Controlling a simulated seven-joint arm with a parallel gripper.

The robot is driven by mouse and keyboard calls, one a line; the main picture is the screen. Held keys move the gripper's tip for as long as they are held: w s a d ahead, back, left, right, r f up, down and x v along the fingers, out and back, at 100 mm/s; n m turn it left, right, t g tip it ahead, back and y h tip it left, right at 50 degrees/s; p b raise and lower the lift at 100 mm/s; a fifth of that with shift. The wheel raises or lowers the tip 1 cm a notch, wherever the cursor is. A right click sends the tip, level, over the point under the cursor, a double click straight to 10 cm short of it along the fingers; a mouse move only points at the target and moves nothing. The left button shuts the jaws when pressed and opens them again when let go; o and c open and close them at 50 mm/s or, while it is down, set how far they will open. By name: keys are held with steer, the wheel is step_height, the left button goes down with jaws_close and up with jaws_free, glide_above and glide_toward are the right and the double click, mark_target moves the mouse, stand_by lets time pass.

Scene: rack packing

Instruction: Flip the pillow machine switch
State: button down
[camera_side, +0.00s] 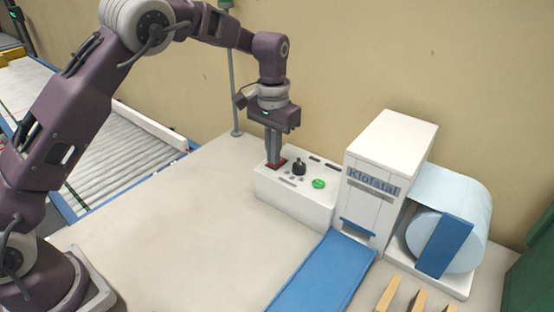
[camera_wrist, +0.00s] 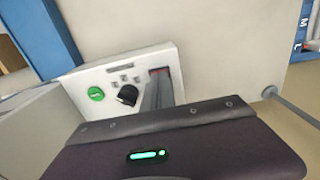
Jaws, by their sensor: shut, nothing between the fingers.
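The pillow machine is a white unit (camera_side: 385,160) marked "Klofstal", with a low white control box (camera_side: 300,208) at its left. The box carries a red switch (camera_side: 283,161), a black knob (camera_side: 299,166) and a green button (camera_side: 319,184). My gripper (camera_side: 273,163) is shut, points straight down, and has its fingertips at the red switch. In the wrist view my gripper (camera_wrist: 158,80) covers most of the red switch (camera_wrist: 160,71), and the black knob (camera_wrist: 128,95) and green button (camera_wrist: 96,93) show beside it. Whether the fingers touch the switch, and its position, I cannot tell.
A roll of light blue film (camera_side: 445,225) stands right of the machine. A blue chute (camera_side: 325,275) runs from its front. Wooden slats (camera_side: 418,302) are at the front right. The tabletop (camera_side: 190,230) left of the box is clear. A roller conveyor (camera_side: 110,145) lies further left.

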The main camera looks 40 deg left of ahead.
steer(key=shift+f, duration=0.2)
steer(key=shift+r, duration=3.5)
steer(key=s+a+r+t+h, duration=0.1)
steer(key=s+a+r+t, duration=0.1)
steer(key=s+r, duration=1)
steer(key=s+f+t, duration=0.1)
steer(key=s+f, duration=0.1)
steer(key=s, duration=0.9)
steer(key=s+f+t+y, duration=0.1)
steer(key=s+f+t, duration=0.1)
steer(key=s, duration=0.9)
steer(key=shift+a+f+t, duration=0.3)
steer(key=shift+a, duration=0.15)
